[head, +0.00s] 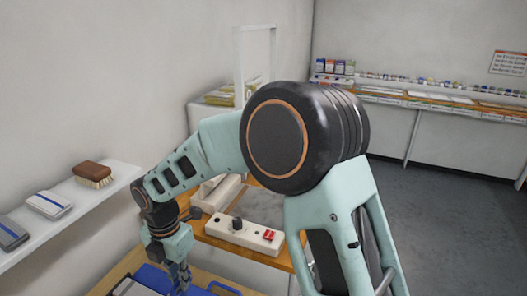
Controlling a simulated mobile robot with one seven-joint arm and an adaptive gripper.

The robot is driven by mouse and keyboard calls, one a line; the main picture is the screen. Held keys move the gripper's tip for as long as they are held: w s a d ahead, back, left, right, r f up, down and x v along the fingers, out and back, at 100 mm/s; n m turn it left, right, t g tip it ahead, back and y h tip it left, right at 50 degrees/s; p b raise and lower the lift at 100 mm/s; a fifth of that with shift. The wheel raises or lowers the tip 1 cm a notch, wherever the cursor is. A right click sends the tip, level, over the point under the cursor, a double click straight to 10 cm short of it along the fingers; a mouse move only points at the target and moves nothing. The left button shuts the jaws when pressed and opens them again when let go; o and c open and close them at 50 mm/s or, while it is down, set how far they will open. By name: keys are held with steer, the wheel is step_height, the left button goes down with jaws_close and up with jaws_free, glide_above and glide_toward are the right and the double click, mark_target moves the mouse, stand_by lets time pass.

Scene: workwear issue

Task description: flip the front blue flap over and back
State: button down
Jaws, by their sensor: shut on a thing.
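A blue flap (152,274) shows at the bottom edge of the head view, on the wooden work surface (112,276). A grey panel with a pale edge lies just left of it. My gripper (180,285) points down at the blue material and is shut on it. The fingertips are small and partly lost against the blue, so the exact grip is hard to see. The picture's lower edge cuts off the rest of the flap, and my arm covers part of the bench.
A pale control box (240,232) with a black knob and red switch stands close behind my gripper. A white wall shelf (110,190) at left holds a brush (93,174) and folded cloths (49,204). A long stocked counter (440,101) runs along the back. Grey floor is clear at right.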

steer(key=shift+w+a+r, duration=0.25)
steer(key=shift+a+r, duration=0.05)
steer(key=shift+a, duration=0.25)
steer(key=shift+w+a+r, duration=0.2)
steer(key=shift+a+r, duration=0.05)
steer(key=shift+a, duration=0.25)
steer(key=w+a+f, duration=0.1)
steer(key=w+a, duration=0.1)
steer(key=a, duration=0.4)
steer(key=w+a, duration=0.3)
steer(key=a, duration=0.4)
steer(key=shift+w+a+f, duration=0.15)
steer(key=shift+a+f, duration=0.05)
steer(key=shift+f, duration=0.15)
steer(key=shift+w+r, duration=0.1)
steer(key=shift+r, duration=0.1)
